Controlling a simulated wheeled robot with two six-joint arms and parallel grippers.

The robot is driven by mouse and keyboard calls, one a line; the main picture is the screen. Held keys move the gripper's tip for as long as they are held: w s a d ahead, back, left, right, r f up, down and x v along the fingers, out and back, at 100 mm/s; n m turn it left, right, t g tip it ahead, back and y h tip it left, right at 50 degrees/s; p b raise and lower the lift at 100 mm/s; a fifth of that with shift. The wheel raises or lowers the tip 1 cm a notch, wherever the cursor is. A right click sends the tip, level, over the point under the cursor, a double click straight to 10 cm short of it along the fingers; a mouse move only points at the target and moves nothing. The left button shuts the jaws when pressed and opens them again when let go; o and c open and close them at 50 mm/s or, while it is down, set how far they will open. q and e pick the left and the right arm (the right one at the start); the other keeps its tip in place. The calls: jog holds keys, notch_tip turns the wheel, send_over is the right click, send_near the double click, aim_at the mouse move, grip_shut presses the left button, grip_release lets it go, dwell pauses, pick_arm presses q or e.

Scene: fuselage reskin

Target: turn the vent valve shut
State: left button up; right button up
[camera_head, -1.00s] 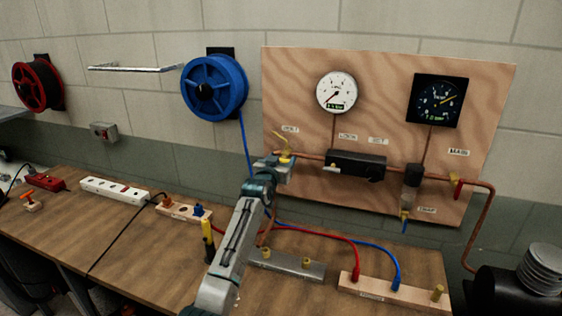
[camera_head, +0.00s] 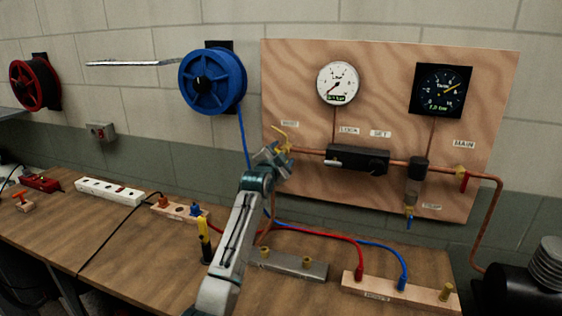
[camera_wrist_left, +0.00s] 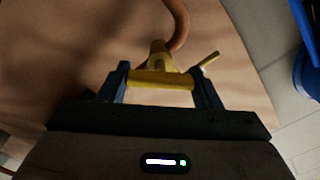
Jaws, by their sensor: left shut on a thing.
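The vent valve (camera_head: 286,147) is yellow and sits at the left end of the copper pipe on the plywood board, below a small label. A thin yellow lever (camera_head: 279,131) points up and left from it. My left gripper (camera_head: 272,154) is at the valve, tilted. In the left wrist view a yellow crosspiece (camera_wrist_left: 160,80) of the valve spans between the two fingers of my left gripper (camera_wrist_left: 162,82), shut on it. The lever (camera_wrist_left: 210,60) there sticks up to the right, outside the fingers. My right gripper is in neither view.
A black regulator block (camera_head: 357,159), a filter and a red-handled valve (camera_head: 463,178) follow along the pipe. Two gauges are above. A blue hose reel (camera_head: 212,81) hangs left of the board. Red and blue hoses run over the bench below to a wooden block (camera_head: 385,289).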

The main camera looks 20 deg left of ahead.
pick_arm(q)
jog(key=m+b, duration=0.1)
jog(key=m, duration=0.1)
jog(key=m+b, duration=0.1)
jog(key=m, duration=0.1)
jog(key=shift+f+m, duration=0.2)
jog(key=shift+m, duration=0.1)
jog(key=shift+m+b, duration=0.65)
jog(key=shift+m, duration=1.35)
jog(key=o, duration=1)
jog(key=s+b, duration=0.3)
jog(key=s, duration=0.7)
jog(key=shift+s+a, duration=0.15)
jog(key=shift+s, duration=0.25)
